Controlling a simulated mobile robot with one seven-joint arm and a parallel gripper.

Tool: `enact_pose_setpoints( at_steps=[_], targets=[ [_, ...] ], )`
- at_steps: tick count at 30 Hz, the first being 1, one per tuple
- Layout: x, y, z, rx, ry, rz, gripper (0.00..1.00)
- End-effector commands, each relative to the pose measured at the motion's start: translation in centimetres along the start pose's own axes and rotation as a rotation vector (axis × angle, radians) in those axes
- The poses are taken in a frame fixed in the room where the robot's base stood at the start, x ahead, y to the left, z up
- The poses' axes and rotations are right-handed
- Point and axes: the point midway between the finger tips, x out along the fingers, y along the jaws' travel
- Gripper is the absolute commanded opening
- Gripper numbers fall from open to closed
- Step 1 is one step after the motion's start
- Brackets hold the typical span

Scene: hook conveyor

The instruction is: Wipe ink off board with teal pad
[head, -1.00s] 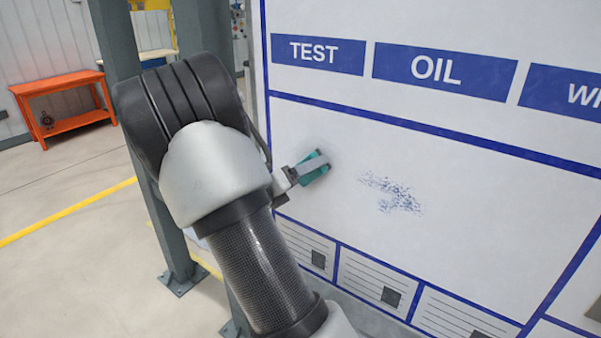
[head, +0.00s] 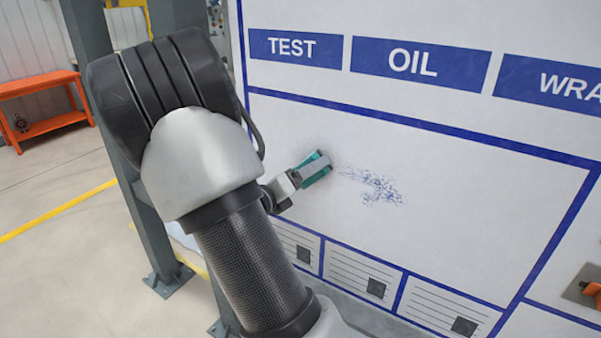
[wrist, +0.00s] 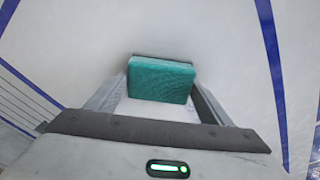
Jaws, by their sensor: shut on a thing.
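The white board (head: 480,190) stands upright with blue lines and headings. A speckled patch of blue ink (head: 378,188) lies on its middle panel. My gripper (head: 316,168) is shut on the teal pad (head: 322,171), just left of the ink. In the wrist view the teal pad (wrist: 162,80) sits between the two fingers, its far edge at or very near the board (wrist: 220,35). I cannot tell for sure whether it touches. No ink shows in the wrist view.
Grey steel posts (head: 120,150) stand left of the board. An orange bench (head: 40,105) is at the far left, with open floor before it. An orange-and-grey object (head: 585,288) shows at the right edge. Printed cards (head: 362,275) run along the board's lower part.

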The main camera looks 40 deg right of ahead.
Motion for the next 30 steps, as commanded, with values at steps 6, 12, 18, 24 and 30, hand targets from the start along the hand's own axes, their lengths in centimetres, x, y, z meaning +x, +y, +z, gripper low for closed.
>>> enact_pose_setpoints(
  at_steps=[6, 12, 18, 24, 30],
  targets=[
    [0.2, -1.5, -1.6, -0.001, 0.003, -0.005, 0.56],
    [0.2, -2.2, -2.3, 0.0, 0.002, -0.004, 0.56],
    [0.3, -2.5, -2.6, 0.001, 0.002, -0.004, 0.56],
    [0.5, -3.7, -3.8, 0.0, 0.003, -0.004, 0.56],
    [0.7, -4.6, -4.8, 0.0, 0.003, -0.004, 0.56]
  ],
)
